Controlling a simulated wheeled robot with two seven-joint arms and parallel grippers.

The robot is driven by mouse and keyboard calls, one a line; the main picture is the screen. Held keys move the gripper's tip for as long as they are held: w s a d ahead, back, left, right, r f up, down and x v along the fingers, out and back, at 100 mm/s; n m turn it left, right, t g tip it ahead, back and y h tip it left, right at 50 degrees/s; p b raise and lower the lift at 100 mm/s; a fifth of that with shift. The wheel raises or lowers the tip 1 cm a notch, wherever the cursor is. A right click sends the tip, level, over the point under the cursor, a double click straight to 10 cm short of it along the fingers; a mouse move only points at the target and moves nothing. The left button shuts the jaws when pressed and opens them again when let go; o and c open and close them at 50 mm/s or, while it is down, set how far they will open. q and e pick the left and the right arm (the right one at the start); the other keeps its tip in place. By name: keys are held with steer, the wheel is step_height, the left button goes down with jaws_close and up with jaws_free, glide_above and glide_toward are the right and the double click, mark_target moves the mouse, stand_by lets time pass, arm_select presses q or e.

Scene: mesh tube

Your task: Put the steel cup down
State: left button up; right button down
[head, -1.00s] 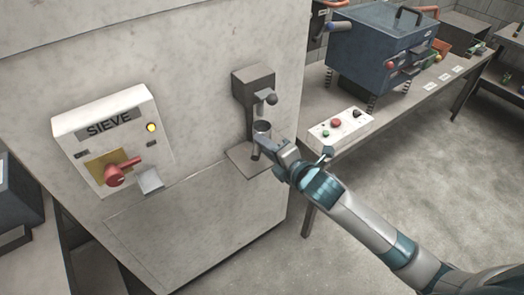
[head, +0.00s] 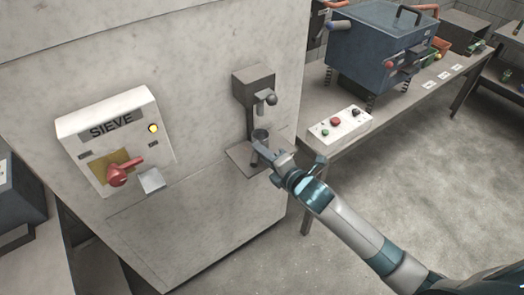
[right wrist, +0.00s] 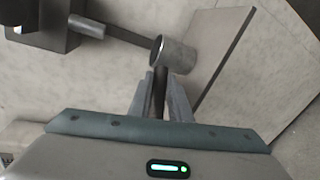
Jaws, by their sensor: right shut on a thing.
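The steel cup (head: 260,135) is a small grey cylinder, upright under the spout (head: 264,97) on the front of the large pale machine. My right gripper (head: 259,153) is shut on the cup's dark handle, which shows between the two fingers in the right wrist view (right wrist: 159,95). There the cup (right wrist: 177,57) is just beyond the fingertips, with its open mouth toward the left. The cup is over the small grey shelf (head: 239,156); I cannot tell whether its base touches it. My left gripper is not in view.
A SIEVE panel (head: 88,145) with a red lever (head: 123,172) and lit yellow lamp is at the left. A bench at the right bears a white button box (head: 341,125) and a blue machine (head: 380,50). The floor at the right is clear.

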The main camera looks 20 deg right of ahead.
steer(key=shift+f, duration=0.1)
steer(key=c, duration=1.6)
jaws_free()
steer(key=shift+c, duration=0.2)
steer(key=b+v, duration=0.3)
steer(key=v, duration=0.9)
